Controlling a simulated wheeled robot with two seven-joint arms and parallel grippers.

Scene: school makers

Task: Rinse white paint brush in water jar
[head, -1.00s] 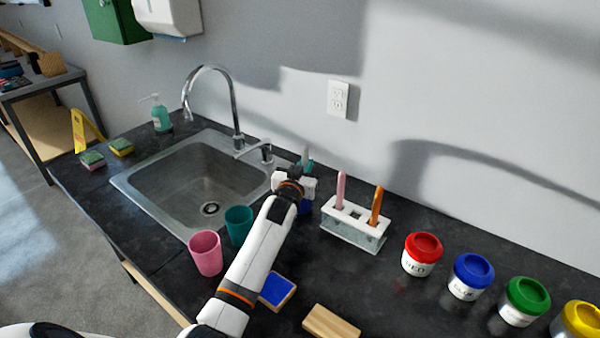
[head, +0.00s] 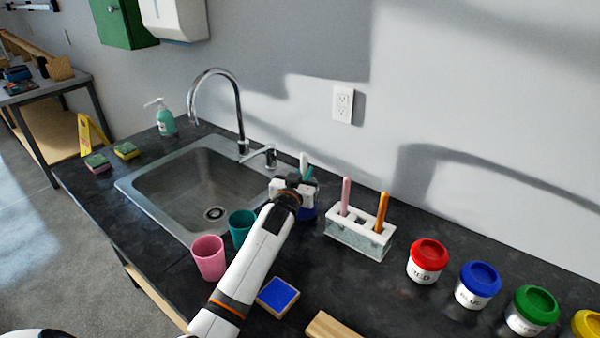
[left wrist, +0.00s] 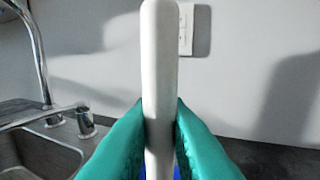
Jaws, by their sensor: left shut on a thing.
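My left gripper (head: 300,183), with teal fingers, is shut on the white paint brush (head: 303,161). In the left wrist view the brush's pale handle (left wrist: 159,80) stands upright between the fingertips (left wrist: 159,125). A blue object (head: 308,213) sits just below the gripper, mostly hidden by it; it may be the water jar. The brush's lower end is hidden, so I cannot tell whether it is inside. My right gripper is not in view.
A white brush holder (head: 360,235) with pink and orange brushes stands to the right. Lidded paint jars, including a red one (head: 428,260), stand farther right. Pink (head: 209,257) and teal (head: 241,226) cups stand left of my arm, beside the sink (head: 150,190).

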